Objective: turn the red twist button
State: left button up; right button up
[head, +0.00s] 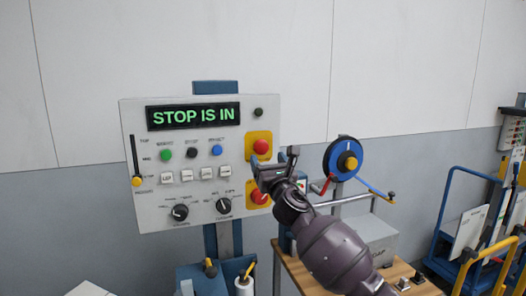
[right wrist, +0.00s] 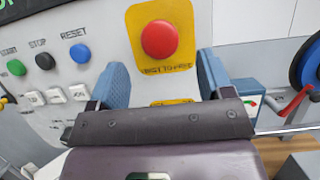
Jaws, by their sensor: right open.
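Two red buttons on yellow plates are at the right side of the grey control panel (head: 190,158). The upper red button (head: 261,147) is clear of my gripper in the head view and shows whole in the right wrist view (right wrist: 159,40). The lower red button (head: 259,197) is partly covered by my right gripper in the head view; its yellow plate is mostly hidden in the wrist view. My right gripper (head: 273,167) is open and empty, in front of the panel near these buttons. I cannot tell whether it touches anything. The panel display (head: 194,116) reads "STOP IS IN".
The panel also carries a slider (head: 136,160), green, black and blue buttons, several white keys and two black knobs. A blue wheel (head: 343,158) stands right of the panel. A wooden table (head: 310,283) is below, and a blue cart (head: 450,235) is at far right.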

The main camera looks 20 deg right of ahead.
aim_at(262, 150)
jog(key=shift+x, duration=2.3)
jog(key=c, duration=0.9)
